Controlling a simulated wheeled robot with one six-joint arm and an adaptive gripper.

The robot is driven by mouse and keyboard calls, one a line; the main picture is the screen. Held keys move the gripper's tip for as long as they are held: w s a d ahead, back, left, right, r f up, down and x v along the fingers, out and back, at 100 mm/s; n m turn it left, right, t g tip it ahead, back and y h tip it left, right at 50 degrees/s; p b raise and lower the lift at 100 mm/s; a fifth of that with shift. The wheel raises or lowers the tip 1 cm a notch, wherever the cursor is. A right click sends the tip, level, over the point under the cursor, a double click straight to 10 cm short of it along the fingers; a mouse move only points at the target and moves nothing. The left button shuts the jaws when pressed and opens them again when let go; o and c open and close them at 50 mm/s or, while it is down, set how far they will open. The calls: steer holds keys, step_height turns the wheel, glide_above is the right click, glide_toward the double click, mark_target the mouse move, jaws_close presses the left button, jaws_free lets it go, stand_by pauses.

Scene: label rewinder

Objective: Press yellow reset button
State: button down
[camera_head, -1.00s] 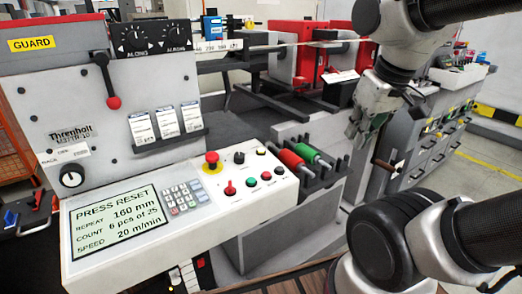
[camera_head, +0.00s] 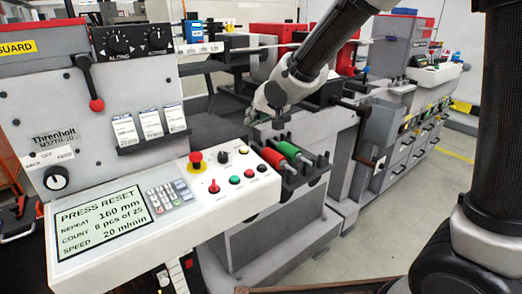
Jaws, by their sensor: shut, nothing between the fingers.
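The sloped control panel (camera_head: 190,215) of the grey machine stands at the left, and its display (camera_head: 104,220) reads "PRESS RESET". A red mushroom button on a yellow base (camera_head: 196,161) is further left. My gripper (camera_head: 252,119) is shut and empty, pointing down just beyond and slightly right of the yellow button in the picture. It looks apart from the button, though the exact height gap is hard to tell.
Red and green rollers (camera_head: 285,150) on a rack stand right of the panel. The machine's upright front (camera_head: 90,130) rises behind the panel's left part.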

mark_target(244, 150)
steer(key=shift+w+a+r+m+t+y, duration=0.3)
steer(key=shift+a+r+m+y, duration=0.1)
steer(key=shift+r+m, duration=0.25)
steer(key=shift+f, duration=0.15)
steer(key=shift+w+a+f, duration=0.1)
steer(key=shift+w+f, duration=0.1)
steer(key=shift+f, duration=1.2)
steer(key=shift+w+a+f, duration=0.15)
steer(key=shift+f, duration=1.3)
steer(key=shift+w+a+f, duration=0.1)
steer(key=shift+w+f, duration=0.1)
steer(key=shift+f, duration=1.2)
steer(key=shift+f, duration=0.1)
steer(key=shift+f, duration=0.3)
